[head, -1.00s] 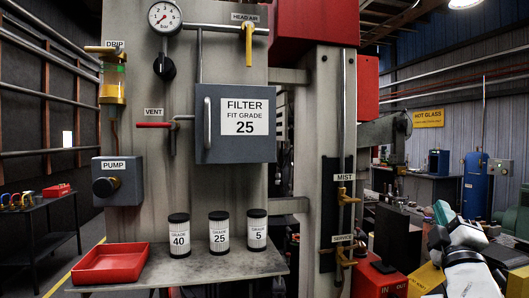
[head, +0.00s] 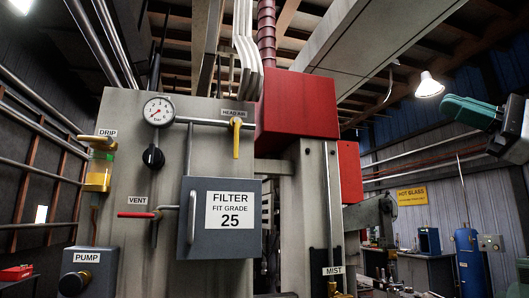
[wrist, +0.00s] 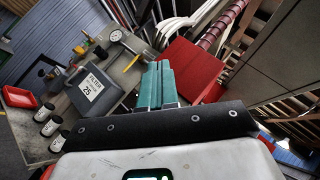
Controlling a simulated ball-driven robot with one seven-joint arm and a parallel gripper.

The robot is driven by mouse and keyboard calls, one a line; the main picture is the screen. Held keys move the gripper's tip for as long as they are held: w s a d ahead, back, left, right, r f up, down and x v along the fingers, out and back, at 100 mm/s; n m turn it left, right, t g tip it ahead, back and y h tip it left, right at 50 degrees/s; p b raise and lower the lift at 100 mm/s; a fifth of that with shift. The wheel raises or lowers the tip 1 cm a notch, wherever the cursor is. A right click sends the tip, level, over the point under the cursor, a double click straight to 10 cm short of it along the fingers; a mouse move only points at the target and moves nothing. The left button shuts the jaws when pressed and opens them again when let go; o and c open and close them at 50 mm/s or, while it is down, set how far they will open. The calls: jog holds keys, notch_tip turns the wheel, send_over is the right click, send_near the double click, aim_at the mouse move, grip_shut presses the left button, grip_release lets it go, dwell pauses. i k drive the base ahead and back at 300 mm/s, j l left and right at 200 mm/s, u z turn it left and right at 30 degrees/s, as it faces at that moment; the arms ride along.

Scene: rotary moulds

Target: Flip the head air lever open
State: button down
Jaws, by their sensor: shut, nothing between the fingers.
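The yellow head air lever (head: 236,138) hangs straight down from the horizontal pipe, under the HEAD AIR label (head: 235,112) in the head view. In the wrist view the lever (wrist: 132,62) shows small, left of my fingertips. My gripper (head: 446,108) is at the upper right of the head view, well to the right of the lever and apart from it. Its teal fingers (wrist: 161,68) are shut together with nothing between them in the wrist view.
The red box (head: 297,106) on the column stands between the lever and my gripper in the head view. The grey filter door (head: 199,238) is below the lever. A pressure gauge (head: 159,111) and the red vent lever (head: 136,214) are to its left.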

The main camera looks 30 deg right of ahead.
aim_at(236, 121)
jog(key=i+j, duration=0.2)
jog(key=i, duration=0.25)
jog(key=i+j, duration=0.25)
jog(key=i, duration=0.25)
